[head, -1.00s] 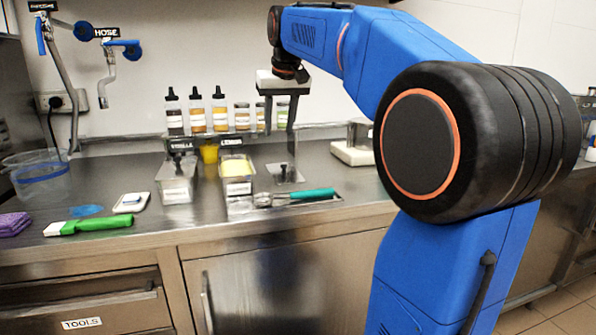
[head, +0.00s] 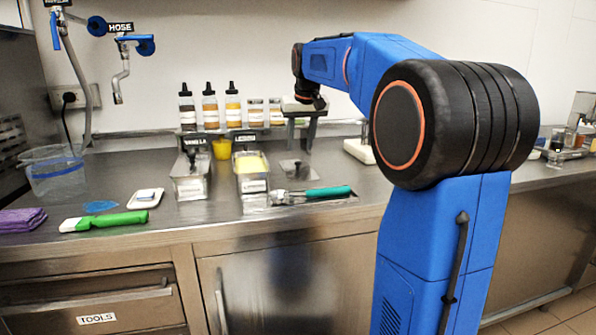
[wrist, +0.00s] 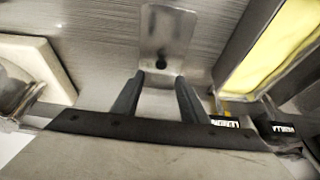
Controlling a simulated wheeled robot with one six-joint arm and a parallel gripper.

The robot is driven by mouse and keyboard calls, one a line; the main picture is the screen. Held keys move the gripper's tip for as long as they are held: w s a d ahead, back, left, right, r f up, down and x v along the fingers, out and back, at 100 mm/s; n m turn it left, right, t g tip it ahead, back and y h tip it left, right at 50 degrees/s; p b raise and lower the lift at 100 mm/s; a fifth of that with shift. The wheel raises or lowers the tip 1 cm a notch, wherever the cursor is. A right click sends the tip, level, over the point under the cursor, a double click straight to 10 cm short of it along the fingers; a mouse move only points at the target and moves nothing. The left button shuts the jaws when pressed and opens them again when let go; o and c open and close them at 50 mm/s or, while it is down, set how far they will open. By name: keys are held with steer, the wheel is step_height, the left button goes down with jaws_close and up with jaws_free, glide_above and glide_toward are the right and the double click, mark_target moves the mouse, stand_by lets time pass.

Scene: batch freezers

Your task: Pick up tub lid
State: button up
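The tub lid (head: 292,174) is a flat grey metal plate with a small dark knob, lying on the steel counter right of the yellow-filled tub. It also shows in the wrist view (wrist: 168,28), with its dark knob (wrist: 160,67) close to the gap between the fingertips. My gripper (head: 300,150) is above the lid, fingers pointing down and apart. In the wrist view, my gripper (wrist: 160,78) is open with nothing held between the fingers. Whether the fingertips are level with the knob cannot be told.
The yellow-filled tub (head: 252,187) and the vanilla tub (head: 190,188) stand left of the lid. A teal-handled tool (head: 325,192) lies in front. Bottles (head: 210,108) and jars line the back. A white-based device (head: 358,152) stands to the right.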

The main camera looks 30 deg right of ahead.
mark_target(298, 162)
steer(key=shift+s+x, duration=0.15)
steer(key=shift+x, duration=1.5)
steer(key=shift+s+x, duration=0.1)
steer(key=shift+x, duration=1.5)
steer(key=shift+a+f, duration=0.15)
jaws_close()
